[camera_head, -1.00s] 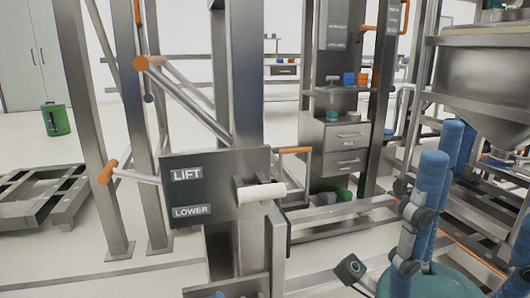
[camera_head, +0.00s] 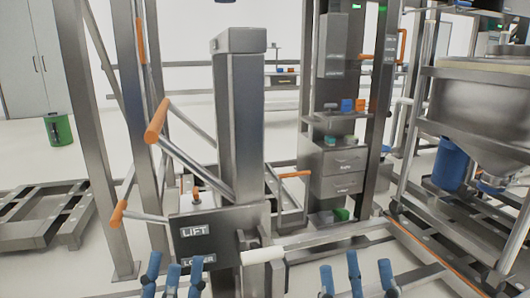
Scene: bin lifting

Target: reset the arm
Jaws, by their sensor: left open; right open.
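My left gripper (camera_head: 173,270) shows at the bottom edge, left of centre, with blue fingers pointing up and spread apart. My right gripper (camera_head: 355,274) shows at the bottom edge, right of centre. Its blue fingers are also spread. Both are open, and I see nothing between their fingers. The rest of both arms is below the picture. The dark panel marked LIFT and LOWER (camera_head: 222,226) stands just beyond my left gripper, and its LOWER label is close above the fingers.
A grey column (camera_head: 240,110) rises behind the panel. Orange-tipped levers (camera_head: 157,120) stick out on its left. A white cylinder (camera_head: 262,256) projects at the panel's lower right. A metal hopper (camera_head: 480,105) stands at the right, and a low metal frame (camera_head: 45,215) at the left.

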